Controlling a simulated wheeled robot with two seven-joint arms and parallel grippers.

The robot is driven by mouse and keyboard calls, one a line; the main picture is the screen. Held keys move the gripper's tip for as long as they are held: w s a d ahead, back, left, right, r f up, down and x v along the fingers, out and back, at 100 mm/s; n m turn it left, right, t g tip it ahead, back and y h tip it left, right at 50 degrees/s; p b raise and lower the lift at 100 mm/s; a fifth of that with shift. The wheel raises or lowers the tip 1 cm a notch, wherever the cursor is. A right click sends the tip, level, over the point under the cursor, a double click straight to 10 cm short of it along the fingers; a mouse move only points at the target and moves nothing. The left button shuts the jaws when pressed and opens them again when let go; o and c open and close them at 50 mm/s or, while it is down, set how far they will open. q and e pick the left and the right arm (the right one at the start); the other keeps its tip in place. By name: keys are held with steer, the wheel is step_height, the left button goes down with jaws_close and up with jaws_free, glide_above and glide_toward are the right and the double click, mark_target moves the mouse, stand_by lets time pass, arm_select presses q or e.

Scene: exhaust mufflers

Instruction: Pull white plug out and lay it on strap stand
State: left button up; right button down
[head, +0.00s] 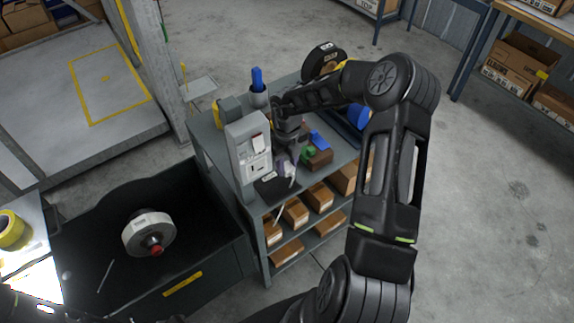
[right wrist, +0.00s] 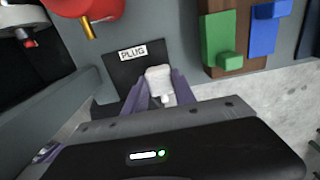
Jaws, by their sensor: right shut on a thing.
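The white plug (right wrist: 158,80) is between the purple fingers of my right gripper (right wrist: 160,100), which are shut on it. It shows over the lower edge of a black pad labelled PLUG (right wrist: 127,68); I cannot tell whether it touches the pad. In the head view my right gripper (head: 287,165) is low over the cart's front part, beside the black pad (head: 271,188); the plug is hard to make out there. I cannot tell which thing is the strap stand. My left gripper is not in view.
A grey upright box (head: 248,152) stands left of my right gripper on the grey cart (head: 205,140). Green (head: 308,154) and blue (head: 320,140) blocks lie close to the right. A black bin (head: 215,225) at left holds a white round part with a red tip (head: 150,235).

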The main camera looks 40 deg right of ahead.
steer(key=shift+f, duration=1.75)
steer(key=c, duration=0.9)
jaws_free()
steer(key=shift+c, duration=0.2)
step_height(320, 180, up, 8)
steer(key=shift+f, duration=0.1)
